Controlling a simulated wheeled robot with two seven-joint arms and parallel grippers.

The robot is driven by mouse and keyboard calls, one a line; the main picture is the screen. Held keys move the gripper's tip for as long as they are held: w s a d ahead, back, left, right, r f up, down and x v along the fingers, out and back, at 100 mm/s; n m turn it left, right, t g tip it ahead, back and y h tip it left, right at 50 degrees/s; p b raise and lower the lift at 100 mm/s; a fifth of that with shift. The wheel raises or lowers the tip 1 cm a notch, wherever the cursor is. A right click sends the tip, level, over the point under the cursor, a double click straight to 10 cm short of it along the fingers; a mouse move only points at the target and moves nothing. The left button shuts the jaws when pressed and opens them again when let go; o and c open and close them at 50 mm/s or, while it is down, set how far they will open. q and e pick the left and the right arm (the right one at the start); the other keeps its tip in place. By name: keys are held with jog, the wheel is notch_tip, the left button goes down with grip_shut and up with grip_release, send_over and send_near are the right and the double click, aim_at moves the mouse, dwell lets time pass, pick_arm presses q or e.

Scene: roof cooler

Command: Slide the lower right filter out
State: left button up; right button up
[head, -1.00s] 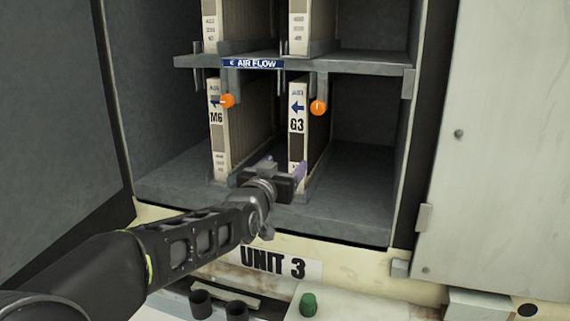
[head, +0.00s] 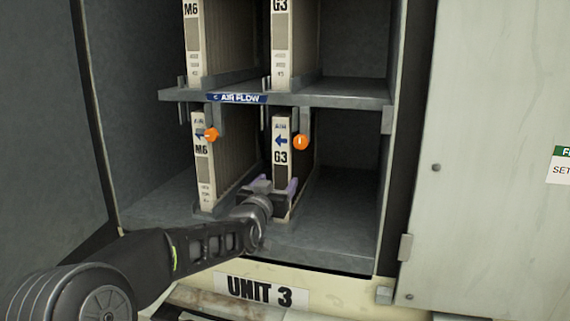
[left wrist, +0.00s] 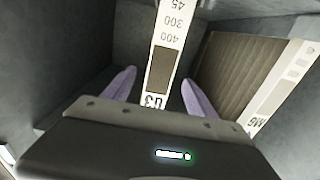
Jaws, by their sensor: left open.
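The lower right filter (head: 282,165) is a cream-framed panel marked G3, upright in the lower bay of the cabinet. Its front edge also shows in the left wrist view (left wrist: 164,50). My left gripper (head: 275,186) is open at the lower part of that front edge. In the left wrist view its two purple fingers (left wrist: 160,92) stand on either side of the edge, with a visible gap on each side. An orange knob (head: 300,142) sits at the filter's upper right, its white mark upright. My right gripper is not in view.
The lower left M6 filter (head: 203,165) stands beside it, with an orange knob (head: 210,134); it shows close in the left wrist view (left wrist: 270,95). A shelf (head: 340,92) with upper filters is above. The floor right of G3 is free. An open door (head: 490,200) is at right.

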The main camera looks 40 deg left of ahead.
pick_arm(q)
jog(key=x, duration=0.8)
jog(key=shift+w+a+p, duration=0.1)
jog(key=shift+w+p, duration=0.15)
jog(key=shift+p, duration=0.15)
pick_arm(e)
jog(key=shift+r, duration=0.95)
pick_arm(q)
jog(key=shift+c, duration=0.6)
grip_shut()
jog(key=shift+r, duration=0.1)
